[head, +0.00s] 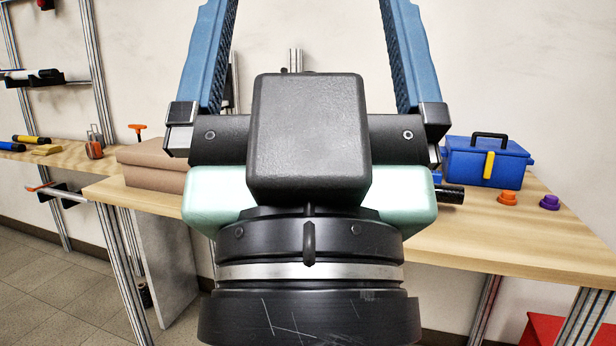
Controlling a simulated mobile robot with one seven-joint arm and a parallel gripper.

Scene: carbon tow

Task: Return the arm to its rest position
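My gripper (308,30) fills the middle of the head view, close to the camera and pointing up. Its two blue ribbed fingers stand wide apart, and their tips reach the top edge of the picture. Only the pale wall and a bit of metal post show between them, so it is open and appears empty. My dark wrist and palm hide the middle of the workbench (505,240) behind.
A blue toolbox (462,165) with a yellow latch stands on the bench at right, beside an orange cap (507,198) and a purple cap (549,202). A brown box (150,165) is at left. A metal-framed rack (97,60) stands at far left. A red object (545,330) is at lower right.

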